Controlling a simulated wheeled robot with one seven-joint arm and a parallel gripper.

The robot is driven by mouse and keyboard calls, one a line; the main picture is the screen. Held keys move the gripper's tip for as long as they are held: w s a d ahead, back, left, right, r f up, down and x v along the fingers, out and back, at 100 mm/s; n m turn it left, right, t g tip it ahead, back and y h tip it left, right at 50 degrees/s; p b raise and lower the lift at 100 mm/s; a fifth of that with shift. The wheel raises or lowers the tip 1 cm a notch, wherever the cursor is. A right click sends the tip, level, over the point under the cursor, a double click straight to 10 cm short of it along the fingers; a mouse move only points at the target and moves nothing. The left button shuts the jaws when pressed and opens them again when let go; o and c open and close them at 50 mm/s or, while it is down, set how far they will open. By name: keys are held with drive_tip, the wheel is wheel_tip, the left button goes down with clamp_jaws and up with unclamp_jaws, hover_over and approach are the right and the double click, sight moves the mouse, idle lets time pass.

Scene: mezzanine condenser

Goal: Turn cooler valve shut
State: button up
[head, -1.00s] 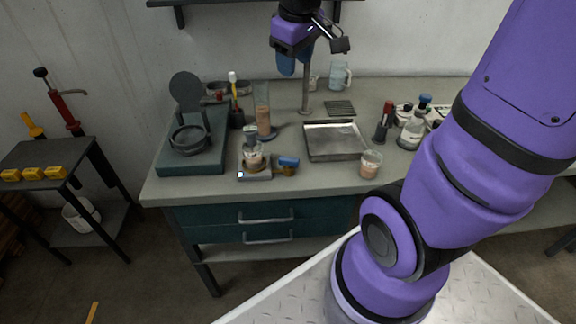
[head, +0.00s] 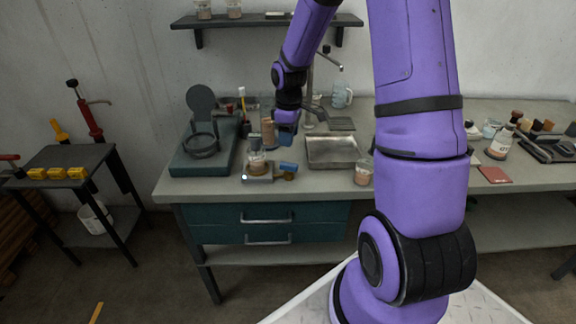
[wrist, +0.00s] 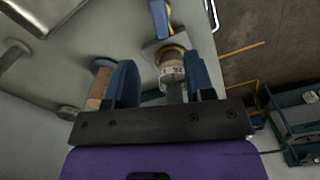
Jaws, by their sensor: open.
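The likely cooler valve, a blue handle on a brass body (head: 288,170), lies on the bench right of a small scale. In the wrist view its blue part (wrist: 160,18) shows at the top edge, partly cut off. My gripper (head: 286,130) hangs above the bench, behind and above the valve, apart from it. In the wrist view its two blue fingers (wrist: 161,82) are spread with nothing held between them. A glass beaker (wrist: 172,68) on the scale shows beyond and between the fingers.
A tall tan-filled cylinder (head: 268,133) stands close left of my gripper. The scale (head: 257,179), a metal tray (head: 333,152) and a small beaker (head: 362,172) crowd the bench. A wall shelf (head: 270,20) is above. The bench's front edge (head: 250,196) is clear.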

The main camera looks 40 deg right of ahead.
sight(289, 163)
wheel_tip(289, 163, down, 10)
drive_tip(key=shift+f, duration=0.2)
idle(0.4)
clamp_jaws()
